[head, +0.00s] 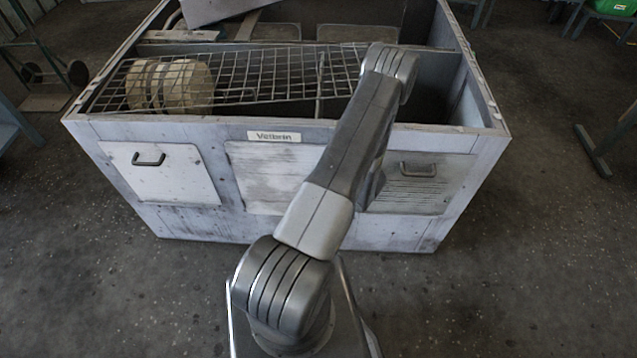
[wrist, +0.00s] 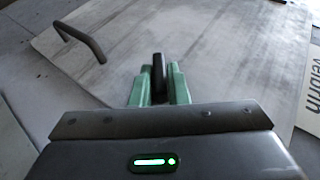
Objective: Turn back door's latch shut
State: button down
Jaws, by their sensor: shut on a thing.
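In the wrist view, a pale, worn door panel (wrist: 215,70) has a dark bent handle (wrist: 82,40) at upper left. My gripper (wrist: 159,76) has two green fingers, one on each side of a small upright black latch (wrist: 158,59). The fingers are shut on the latch, which hides part of its base. In the head view, my arm covers my gripper and the latch. I cannot tell from the head view which door the gripper is at.
The grey housing (head: 110,130) has a handled panel (head: 180,185) at left and another (head: 418,195) at right. A wire grate (head: 265,80) and a cream drum (head: 185,85) show in its open top. A Velbrin label (head: 274,136) is on the front.

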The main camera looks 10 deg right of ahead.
jog(key=t+y+b, duration=0.1)
jog(key=y+b, duration=0.1)
jog(key=f+m+y+b, duration=0.1)
jog(key=b, duration=0.2)
jog(key=shift+d+f+t+y, duration=0.1)
jog(key=shift+d+t+y, duration=0.05)
jog(key=shift+t+y, duration=0.25)
jog(key=t+y+b, duration=0.1)
jog(key=b, duration=0.2)
jog(key=shift+m, duration=0.4)
jog(key=shift+t+y+b, duration=0.3)
jog(key=shift+y+b, duration=0.2)
jog(key=shift+b, duration=0.2)
jog(key=shift+r+m, duration=0.3)
jog(key=c, duration=1.5)
grip_release()
jog(key=shift+d, duration=0.1)
jog(key=v, duration=0.6)
jog(key=b+v, duration=0.1)
jog(key=v, duration=0.6)
jog(key=shift+s+d+f, duration=0.2)
jog(key=shift+d+f, duration=0.05)
